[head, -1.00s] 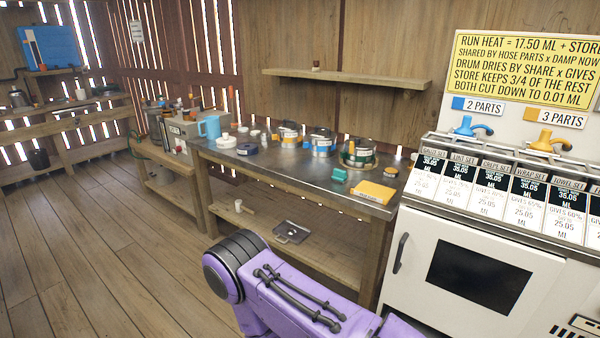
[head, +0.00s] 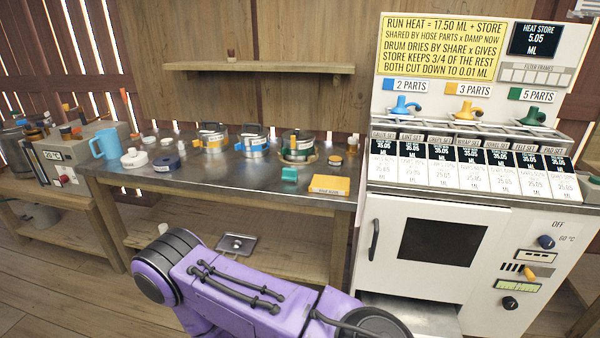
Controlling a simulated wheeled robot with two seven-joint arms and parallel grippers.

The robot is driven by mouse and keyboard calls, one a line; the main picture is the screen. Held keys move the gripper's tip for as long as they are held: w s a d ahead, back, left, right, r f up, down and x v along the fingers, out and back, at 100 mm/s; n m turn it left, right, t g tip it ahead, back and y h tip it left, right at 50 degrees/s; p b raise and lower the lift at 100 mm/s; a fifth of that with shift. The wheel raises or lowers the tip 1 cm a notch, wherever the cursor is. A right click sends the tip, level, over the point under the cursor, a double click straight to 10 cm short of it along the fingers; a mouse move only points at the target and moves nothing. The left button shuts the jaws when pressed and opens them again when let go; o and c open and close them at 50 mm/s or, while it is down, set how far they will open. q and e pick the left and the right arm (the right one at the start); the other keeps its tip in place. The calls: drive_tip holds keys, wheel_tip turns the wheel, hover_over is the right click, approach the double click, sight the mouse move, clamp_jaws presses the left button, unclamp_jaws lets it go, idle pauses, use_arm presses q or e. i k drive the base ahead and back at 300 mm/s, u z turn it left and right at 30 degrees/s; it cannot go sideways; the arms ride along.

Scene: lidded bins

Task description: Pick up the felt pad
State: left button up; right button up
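I cannot pick out a felt pad for certain. A flat yellow block (head: 330,185) with small dark print lies at the front right of the metal-topped bench (head: 235,197). A small teal block (head: 289,174) sits to its left. A dark blue ring-shaped piece (head: 166,163) and white round pieces (head: 134,158) lie at the bench's left part. A purple arm of mine crosses the bottom middle, in front of the bench. Neither of my grippers shows.
Several lidded pots (head: 297,146) stand along the bench, with a blue mug (head: 105,143) at its left end. A white machine (head: 430,250) with labelled panels and coloured taps stands at the right. A grey tray (head: 237,244) lies on the lower shelf.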

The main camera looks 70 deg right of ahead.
sight(290, 174)
drive_tip(key=z, duration=0.7)
drive_tip(key=i, duration=0.8)
drive_tip(key=z, duration=0.75)
